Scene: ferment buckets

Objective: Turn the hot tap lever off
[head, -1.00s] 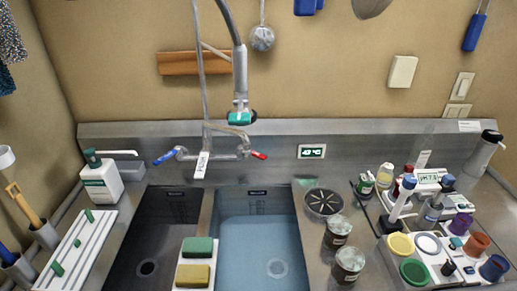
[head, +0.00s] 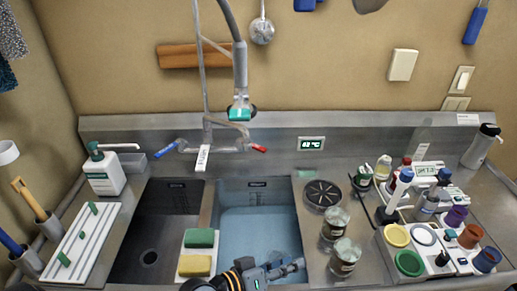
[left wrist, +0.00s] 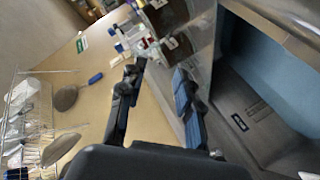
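The hot tap lever (head: 258,148) is the short red handle at the right end of the wall tap (head: 205,148); it points right and slightly down. The blue lever (head: 165,150) sticks out on the left side of the tap. My left gripper (head: 298,265) is low over the front of the water-filled right basin, below and well apart from the red lever, with its fingers pointing right. In the left wrist view its two fingers (left wrist: 158,85) stand apart with nothing between them. The lever cannot be made out in that view. My right gripper is not in view.
The spray hose head (head: 239,113) hangs just above the red lever. A small display (head: 311,143) is on the backsplash to its right. A sponge tray (head: 180,266) sits between the basins. Jars (head: 335,223) and a crowded caddy (head: 395,268) stand at right.

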